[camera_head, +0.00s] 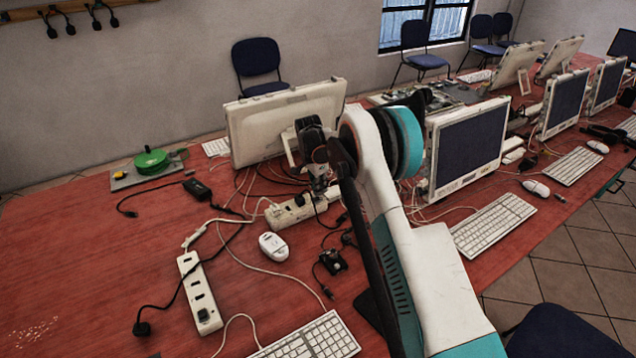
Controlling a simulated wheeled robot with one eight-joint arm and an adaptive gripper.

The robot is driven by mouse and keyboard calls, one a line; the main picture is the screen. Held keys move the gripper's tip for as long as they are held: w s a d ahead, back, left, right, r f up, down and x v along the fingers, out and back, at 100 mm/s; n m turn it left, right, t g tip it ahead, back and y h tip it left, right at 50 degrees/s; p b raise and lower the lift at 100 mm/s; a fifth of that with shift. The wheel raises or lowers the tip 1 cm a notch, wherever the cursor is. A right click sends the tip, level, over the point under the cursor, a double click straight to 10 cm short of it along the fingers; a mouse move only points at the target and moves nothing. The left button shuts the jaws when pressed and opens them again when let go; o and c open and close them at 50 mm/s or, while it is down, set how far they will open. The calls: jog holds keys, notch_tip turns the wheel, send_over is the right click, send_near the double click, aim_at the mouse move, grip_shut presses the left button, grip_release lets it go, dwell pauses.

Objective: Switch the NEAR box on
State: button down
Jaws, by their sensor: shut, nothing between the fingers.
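Two white power strips lie on the red table. The near box (193,283) lies at the lower left, running lengthwise toward me, with dark sockets and a dark green switch (204,315) at its near end. I cannot tell whether that switch is on. The far box (282,217) lies behind and to the right of it, close to the monitor. My gripper (319,190) is shut and empty. It points down at the right part of the far box, well away from the near box; whether it touches is unclear. My arm covers part of the table there.
Cables tangle around both strips. A white mouse (273,246) sits between them, and a black plug (141,328) lies left of the near box. A keyboard (308,340) is at the front edge. A monitor (284,122) stands behind. The table's left side is mostly clear.

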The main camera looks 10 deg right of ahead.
jog(key=shift+d+f, duration=0.1)
jog(key=shift+f, duration=0.3)
jog(key=shift+f, duration=0.1)
jog(key=shift+d+f+b, duration=0.2)
jog(key=shift+f+b, duration=0.1)
jog(key=shift+f, duration=0.05)
jog(key=shift+d+f, duration=0.2)
jog(key=shift+d, duration=0.05)
jog(key=shift+s, duration=0.1)
jog(key=shift+a, duration=0.3)
jog(key=shift+s+a+r, duration=0.15)
jog(key=shift+s+a, duration=0.05)
jog(key=shift+a, duration=0.3)
